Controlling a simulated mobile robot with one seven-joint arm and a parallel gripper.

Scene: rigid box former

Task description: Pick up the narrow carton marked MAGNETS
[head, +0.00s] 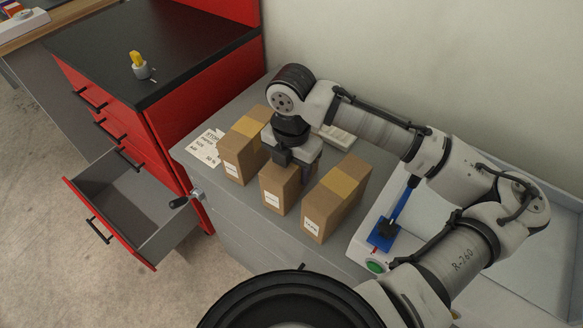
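Three narrow brown cartons stand in a row on a grey bench top: a left carton (233,160), a middle carton (276,190) and a right carton (338,200). Each has a small white label low on its near end; the print is too small to read, so I cannot tell which is marked MAGNETS. Yellowish tape shows on the left and right cartons. My gripper (292,160) is at the top of the middle carton and hides much of its upper side. I cannot tell whether its fingers are closed on that carton.
A white paper sheet (204,147) lies left of the cartons.

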